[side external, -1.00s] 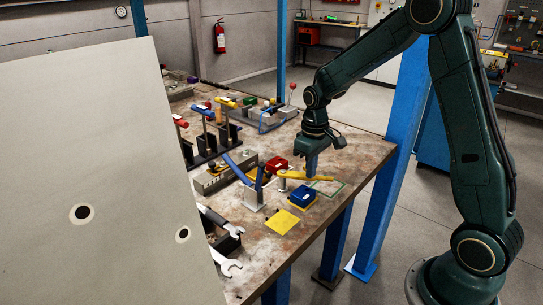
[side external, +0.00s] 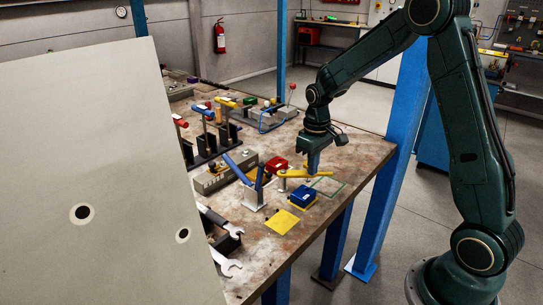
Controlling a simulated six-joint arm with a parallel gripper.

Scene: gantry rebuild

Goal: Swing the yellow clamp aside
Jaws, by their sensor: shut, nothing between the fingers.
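The yellow clamp (side external: 294,174) is a flat bar on a short post, lying level above the table behind the blue block (side external: 302,196). Its right part extends past my gripper toward the green outline. My gripper (side external: 313,174) points straight down and is shut and empty. Its tips are at the clamp bar, close against it; I cannot tell whether they touch. The lower tips are partly hidden by the bar.
A red block (side external: 276,163) stands just behind the clamp. A blue-handled fixture (side external: 252,194) stands to the left. A yellow square (side external: 283,222) and a green outline (side external: 328,186) mark the table. A large pale panel (side external: 90,180) hides the table's left side.

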